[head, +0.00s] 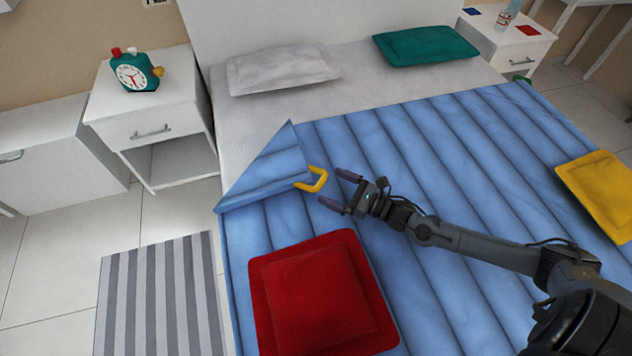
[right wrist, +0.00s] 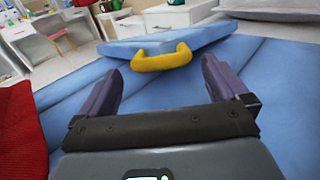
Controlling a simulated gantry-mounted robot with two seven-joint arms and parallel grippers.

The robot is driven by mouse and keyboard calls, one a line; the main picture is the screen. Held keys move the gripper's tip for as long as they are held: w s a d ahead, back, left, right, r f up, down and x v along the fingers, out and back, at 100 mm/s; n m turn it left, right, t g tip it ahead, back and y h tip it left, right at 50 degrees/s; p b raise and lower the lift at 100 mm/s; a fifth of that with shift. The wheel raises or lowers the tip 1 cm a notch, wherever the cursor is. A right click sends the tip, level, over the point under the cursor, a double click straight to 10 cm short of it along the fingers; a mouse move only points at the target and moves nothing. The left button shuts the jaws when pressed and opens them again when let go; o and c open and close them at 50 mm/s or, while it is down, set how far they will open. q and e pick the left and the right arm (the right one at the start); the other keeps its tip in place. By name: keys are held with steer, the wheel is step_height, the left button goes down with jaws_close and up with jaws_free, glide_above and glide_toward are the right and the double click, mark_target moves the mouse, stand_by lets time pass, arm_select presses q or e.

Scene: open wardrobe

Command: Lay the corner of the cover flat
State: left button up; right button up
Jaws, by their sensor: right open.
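A blue quilted cover (head: 430,160) lies over the bed. Its upper left corner (head: 270,168) is folded back over the cover as a triangular flap. A yellow handle (head: 316,180) sticks out from the flap's right edge. In the right wrist view the yellow handle (right wrist: 162,58) is ahead, between and beyond the fingertips, with the folded flap (right wrist: 175,38) behind it. My right gripper (head: 336,190) is open and empty just right of the handle, low over the cover; it also shows in the right wrist view (right wrist: 160,75). My left gripper is not in view.
A red cushion (head: 318,300) lies on the cover in front, and a yellow cushion (head: 603,190) at the right. White and green pillows (head: 282,70) (head: 425,45) lie at the head. A nightstand (head: 150,120) with a green clock (head: 134,72) stands left of the bed.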

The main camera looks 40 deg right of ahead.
mark_target(324, 182)
steer(key=b+x, duration=0.2)
steer(key=x, duration=0.4)
steer(key=shift+w+a, duration=0.15)
steer(key=shift+w, duration=0.1)
steer(key=c, duration=1.1)
steer(key=shift+r, duration=0.1)
steer(key=shift+c, duration=0.3)
